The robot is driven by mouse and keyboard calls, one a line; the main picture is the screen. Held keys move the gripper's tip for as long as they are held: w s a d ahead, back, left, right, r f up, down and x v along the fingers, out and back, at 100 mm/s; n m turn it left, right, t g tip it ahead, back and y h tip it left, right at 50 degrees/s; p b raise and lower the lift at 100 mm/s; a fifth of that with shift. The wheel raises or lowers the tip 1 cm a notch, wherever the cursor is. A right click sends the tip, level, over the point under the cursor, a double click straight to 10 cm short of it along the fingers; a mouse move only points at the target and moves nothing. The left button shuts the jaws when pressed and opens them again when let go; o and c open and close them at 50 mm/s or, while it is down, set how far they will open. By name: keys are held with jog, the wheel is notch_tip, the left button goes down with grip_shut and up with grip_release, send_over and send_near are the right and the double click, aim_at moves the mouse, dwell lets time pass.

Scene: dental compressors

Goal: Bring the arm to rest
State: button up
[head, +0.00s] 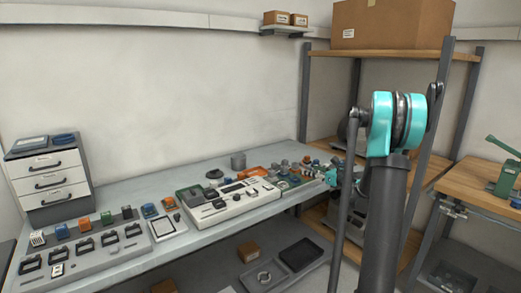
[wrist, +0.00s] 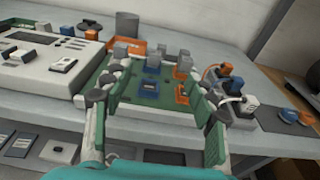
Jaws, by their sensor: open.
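My arm (head: 385,170) rises in the right half of the head view, with a turquoise joint at its top. My gripper (wrist: 157,115) shows in the wrist view with its two fingers spread wide and nothing between them. In the head view the gripper is small and partly hidden near the right end of the bench. Beyond the fingers in the wrist view lies a green board (wrist: 150,85) with blue and orange sockets and grey blocks. I cannot tell whether the fingers touch anything.
The grey bench (head: 190,240) carries a white device (head: 235,203), a row of small modules and a drawer cabinet (head: 48,175). A wooden shelf rack (head: 400,54) with a cardboard box (head: 390,24) stands behind my arm. A wooden table (head: 475,185) stands at right.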

jog(key=s+a+f+n+g+h, duration=0.1)
jog(key=s+a+f+n+g, duration=0.15)
jog(key=s+n, duration=0.35)
jog(key=s+a+f+n+g+h, duration=0.15)
jog(key=s+a+n, duration=0.25)
jog(key=s, duration=0.4)
jog(key=s+a+f+n+g+h, duration=0.1)
jog(key=s+a+n+g, duration=0.2)
jog(key=s, duration=0.4)
jog(key=s+d+f+n+h, duration=0.1)
jog(key=s+f+n+h, duration=0.1)
jog(key=s+n, duration=0.3)
jog(key=s+d+f+n+g+h, duration=0.1)
jog(key=s+f+n, duration=0.3)
jog(key=s, duration=0.6)
jog(key=s+d+f+n+g+h, duration=0.1)
jog(key=s+d+f+n+h, duration=0.2)
jog(key=s+n, duration=0.3)
jog(key=shift+s+d+n, duration=0.2)
jog(key=shift+s+n, duration=0.2)
jog(key=shift+s, duration=0.8)
